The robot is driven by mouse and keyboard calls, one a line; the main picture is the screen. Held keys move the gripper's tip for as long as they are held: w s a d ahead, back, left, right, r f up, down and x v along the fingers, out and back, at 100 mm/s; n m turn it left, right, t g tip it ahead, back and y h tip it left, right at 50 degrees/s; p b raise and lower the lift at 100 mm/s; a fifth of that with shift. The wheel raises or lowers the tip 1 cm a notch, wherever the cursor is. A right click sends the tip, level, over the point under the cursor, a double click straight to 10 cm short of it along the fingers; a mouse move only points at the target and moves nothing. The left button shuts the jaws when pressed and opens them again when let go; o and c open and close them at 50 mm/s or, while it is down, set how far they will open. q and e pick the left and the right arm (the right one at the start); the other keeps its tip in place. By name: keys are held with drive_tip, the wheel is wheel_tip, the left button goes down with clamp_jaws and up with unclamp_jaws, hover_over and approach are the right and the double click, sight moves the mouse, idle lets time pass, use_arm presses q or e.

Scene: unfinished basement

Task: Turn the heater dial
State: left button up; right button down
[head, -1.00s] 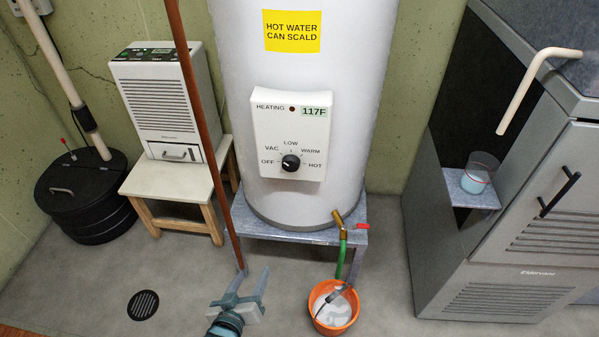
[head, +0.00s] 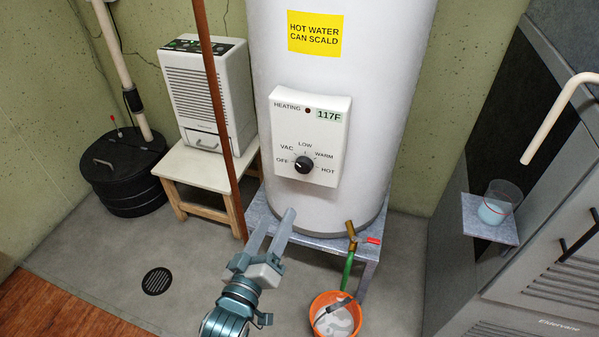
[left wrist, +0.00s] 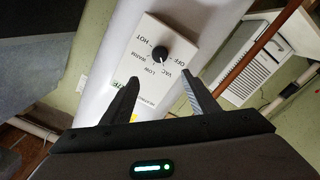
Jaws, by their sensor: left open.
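The heater dial (head: 304,164) is a round black knob on a white control panel (head: 318,117) on the front of the white water heater (head: 345,50). Labels OFF, VAC, LOW, WARM and HOT surround it, and the display reads 117F. Its white mark appears to point toward the OFF side. My left gripper (head: 275,213) is open and empty, below and left of the panel, apart from it. In the left wrist view the dial (left wrist: 160,53) shows beyond the gap between the open fingers (left wrist: 160,82). My right gripper is not in view.
A brown pipe (head: 221,120) stands left of the heater. A white appliance (head: 207,95) sits on a small table (head: 205,170). Below are a valve with red handle (head: 374,240) and an orange bucket (head: 338,318). A grey cabinet (head: 540,270) with a cup (head: 499,203) is at right.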

sight(302, 167)
use_arm(q)
drive_tip(key=shift+w+d, duration=0.1)
drive_tip(key=p+x, duration=0.1)
drive_tip(key=x, duration=1.5)
drive_tip(key=shift+w+d+f, duration=0.1)
drive_tip(key=shift+w, duration=0.45)
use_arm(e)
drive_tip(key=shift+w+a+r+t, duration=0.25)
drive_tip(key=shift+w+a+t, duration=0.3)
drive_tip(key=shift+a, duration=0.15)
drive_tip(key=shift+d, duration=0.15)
use_arm(q)
drive_tip(key=c, duration=1)
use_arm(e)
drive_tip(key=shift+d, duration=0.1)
